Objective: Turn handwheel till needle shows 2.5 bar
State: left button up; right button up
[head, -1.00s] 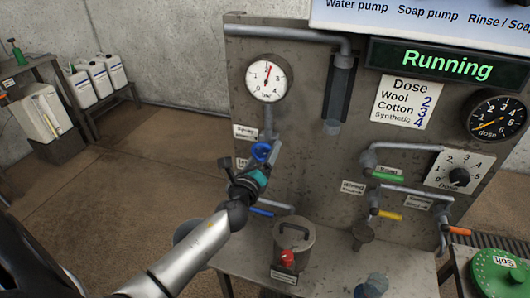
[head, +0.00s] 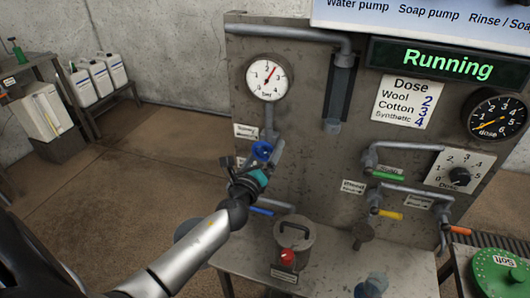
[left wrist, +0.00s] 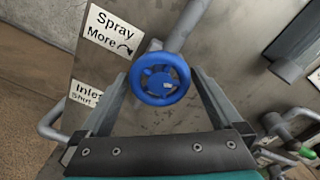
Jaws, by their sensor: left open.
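The round white pressure gauge (head: 267,78), marked in bar, hangs on the grey panel. My left gripper (head: 260,160) also shows in the head view. My right gripper is out of view.
A "Spray More" label (left wrist: 113,31) with a curved arrow is beside the wheel. Pipes with green (head: 388,176), yellow (head: 391,214) and orange (head: 459,230) handles are to the right. A lidded metal pot (head: 294,240) stands on the shelf below.

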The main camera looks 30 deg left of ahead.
pick_arm(q)
jog(key=shift+s, duration=0.1)
jog(key=b+v, duration=0.1)
jog(key=v, duration=1.4)
jog(key=shift+b, duration=0.4)
jog(key=b+v, duration=0.5)
jog(key=v, duration=0.4)
jog(key=shift+a+f, duration=0.1)
jog(key=shift+f, duration=0.05)
